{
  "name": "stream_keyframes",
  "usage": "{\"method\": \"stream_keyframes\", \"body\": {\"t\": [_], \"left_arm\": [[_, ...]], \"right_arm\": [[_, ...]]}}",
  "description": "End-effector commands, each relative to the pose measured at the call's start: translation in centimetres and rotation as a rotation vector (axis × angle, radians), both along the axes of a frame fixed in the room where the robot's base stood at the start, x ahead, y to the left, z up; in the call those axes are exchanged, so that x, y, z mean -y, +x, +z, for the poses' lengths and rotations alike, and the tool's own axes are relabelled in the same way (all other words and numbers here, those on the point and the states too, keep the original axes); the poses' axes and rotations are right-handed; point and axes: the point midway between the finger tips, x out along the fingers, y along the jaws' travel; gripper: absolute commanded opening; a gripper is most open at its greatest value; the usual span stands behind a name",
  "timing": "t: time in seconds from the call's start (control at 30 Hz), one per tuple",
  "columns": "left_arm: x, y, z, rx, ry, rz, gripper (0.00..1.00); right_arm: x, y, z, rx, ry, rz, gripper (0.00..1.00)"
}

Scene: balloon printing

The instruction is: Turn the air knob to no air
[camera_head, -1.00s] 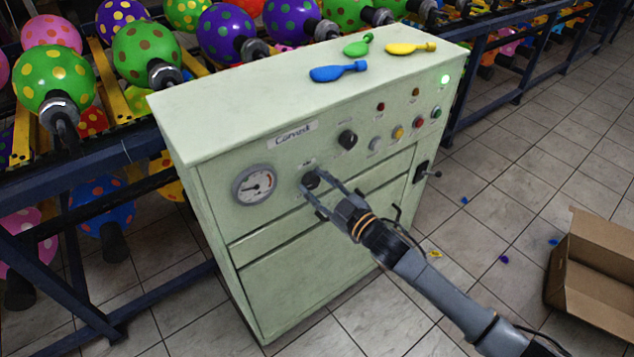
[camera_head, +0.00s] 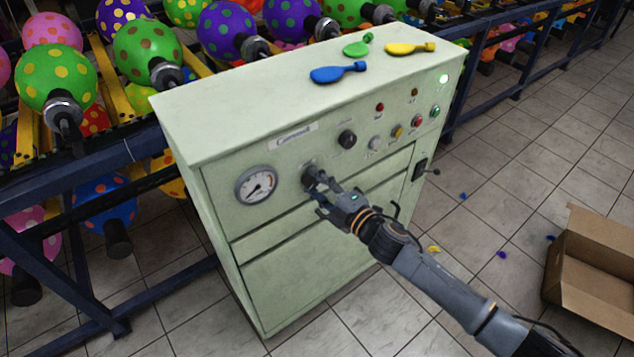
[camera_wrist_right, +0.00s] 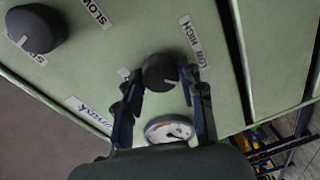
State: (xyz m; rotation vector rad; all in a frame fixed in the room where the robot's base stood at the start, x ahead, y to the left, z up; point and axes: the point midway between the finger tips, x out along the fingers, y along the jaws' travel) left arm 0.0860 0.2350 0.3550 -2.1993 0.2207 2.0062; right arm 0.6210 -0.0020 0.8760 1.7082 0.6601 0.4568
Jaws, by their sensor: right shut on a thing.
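The air knob (camera_head: 309,172) is a black round knob on the front of the pale green control cabinet (camera_head: 330,240), right of the pressure gauge (camera_head: 256,185). My right gripper (camera_head: 318,187) is shut on the knob, partly hiding it in the head view. In the right wrist view the knob (camera_wrist_right: 159,72) sits between the two fingers of the gripper (camera_wrist_right: 163,85). The gauge needle points to the lower left in the head view. My left gripper is not in view.
Another black knob (camera_head: 347,139) and several small buttons and lamps sit to the upper right. Deflated balloons, such as the blue one (camera_head: 337,73), lie on the cabinet top. Balloon racks stand behind. An open cardboard box (camera_head: 600,265) is on the floor at right.

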Motion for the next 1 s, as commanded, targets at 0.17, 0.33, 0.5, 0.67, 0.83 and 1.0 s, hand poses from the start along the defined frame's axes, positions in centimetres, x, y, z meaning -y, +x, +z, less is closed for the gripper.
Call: {"method": "stream_keyframes", "body": {"t": [0.17,0.33,0.5,0.67,0.83,1.0], "left_arm": [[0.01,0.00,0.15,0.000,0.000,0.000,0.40],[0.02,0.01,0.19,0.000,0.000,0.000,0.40],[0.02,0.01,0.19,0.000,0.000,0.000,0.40],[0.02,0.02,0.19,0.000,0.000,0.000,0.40],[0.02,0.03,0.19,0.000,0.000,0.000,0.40],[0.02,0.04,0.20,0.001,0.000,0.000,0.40]], "right_arm": [[0.06,-0.03,-0.18,0.033,-0.052,-0.001,0.07],[0.05,-0.03,-0.19,0.049,-0.074,-0.001,0.07],[0.05,-0.04,-0.20,0.053,-0.079,0.000,0.07],[0.05,-0.03,-0.19,0.053,-0.079,0.000,0.07],[0.04,-0.04,-0.17,0.053,-0.079,0.000,0.55],[0.02,-0.03,-0.09,0.054,-0.076,0.000,0.62]]}}
